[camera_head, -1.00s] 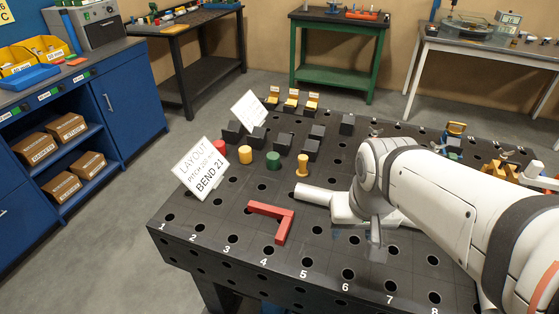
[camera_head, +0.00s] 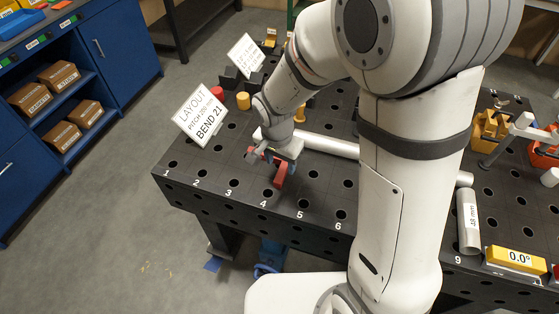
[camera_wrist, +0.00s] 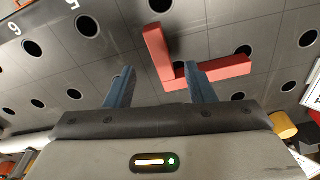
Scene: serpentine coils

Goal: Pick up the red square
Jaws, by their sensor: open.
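The red square (camera_head: 281,174) is an L-shaped piece lying on the dark perforated table near its front edge. My gripper (camera_head: 264,168) is over it and hides much of it in the head view. In the wrist view the red square (camera_wrist: 159,54) shows more fully. One leg extends away from the corner between the lines of my two blue-grey fingers. The other leg runs right, partly behind the right finger. My gripper (camera_wrist: 160,68) is open, with a wide gap between the fingers. I cannot tell how high the fingertips are above the square.
Red (camera_head: 217,93) and yellow (camera_head: 243,100) cylinders stand farther back. The table's front-left strip is clear.

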